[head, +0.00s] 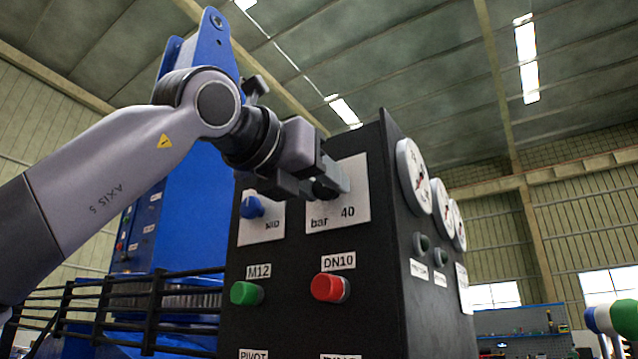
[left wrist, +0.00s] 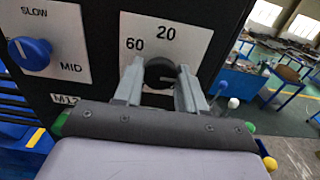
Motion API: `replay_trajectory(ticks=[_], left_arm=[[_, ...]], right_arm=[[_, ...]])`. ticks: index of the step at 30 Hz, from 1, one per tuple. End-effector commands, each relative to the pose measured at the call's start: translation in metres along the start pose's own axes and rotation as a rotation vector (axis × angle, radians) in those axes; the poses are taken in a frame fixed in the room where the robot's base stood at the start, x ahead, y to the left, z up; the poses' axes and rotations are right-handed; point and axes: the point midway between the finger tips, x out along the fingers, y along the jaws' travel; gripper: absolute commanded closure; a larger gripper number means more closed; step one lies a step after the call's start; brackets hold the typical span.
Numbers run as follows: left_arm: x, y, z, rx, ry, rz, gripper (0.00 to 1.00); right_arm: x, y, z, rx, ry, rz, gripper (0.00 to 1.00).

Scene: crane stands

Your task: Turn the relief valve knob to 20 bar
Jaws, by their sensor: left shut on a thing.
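The black relief valve knob (left wrist: 160,73) sits on a white dial plate (head: 348,179) on the black control panel (head: 300,257). The plate reads "bar" and "40" in the head view, and "60" and "20" in the left wrist view. My left gripper (head: 322,187) is shut on the knob, with one finger on each side of it in the left wrist view (left wrist: 158,88). The gripper hides much of the plate in the head view. I cannot tell clearly which number the knob's mark points at. My right gripper is not in view.
A blue knob (head: 252,207) with SLOW and MID marks is left of the dial. Below are a green button (head: 246,293) labelled M12 and a red button (head: 330,288) labelled DN10. Round gauges (head: 414,177) are on the panel's right side. Black railings (head: 150,308) stand at left.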

Motion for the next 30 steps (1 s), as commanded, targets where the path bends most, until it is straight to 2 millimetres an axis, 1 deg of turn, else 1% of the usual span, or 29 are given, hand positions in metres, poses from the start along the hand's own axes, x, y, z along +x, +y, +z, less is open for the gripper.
replay_trajectory(ticks=[1,14,15,16,17,26,29,30], left_arm=[[0.001,-0.001,-0.002,-0.006,0.006,-0.001,0.90],[0.001,-0.001,-0.002,-0.013,0.007,-0.002,0.90],[0.001,-0.001,-0.002,-0.013,0.007,-0.002,0.50],[0.001,-0.001,-0.002,-0.013,0.007,-0.002,0.40],[0.001,-0.001,-0.002,-0.013,0.006,-0.002,0.35],[-0.001,0.000,-0.001,-0.011,0.002,-0.001,0.35],[-0.010,0.000,-0.002,-0.011,-0.001,-0.001,0.35],[-0.016,0.000,-0.002,-0.011,-0.001,-0.001,0.35]], right_arm=[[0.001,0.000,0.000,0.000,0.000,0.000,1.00],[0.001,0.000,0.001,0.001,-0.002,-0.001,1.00],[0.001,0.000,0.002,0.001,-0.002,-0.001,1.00],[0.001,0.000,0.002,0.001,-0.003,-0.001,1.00],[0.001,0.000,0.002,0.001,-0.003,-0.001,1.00],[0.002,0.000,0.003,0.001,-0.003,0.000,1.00],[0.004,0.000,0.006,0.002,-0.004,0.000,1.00],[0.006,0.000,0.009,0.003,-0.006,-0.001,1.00]])
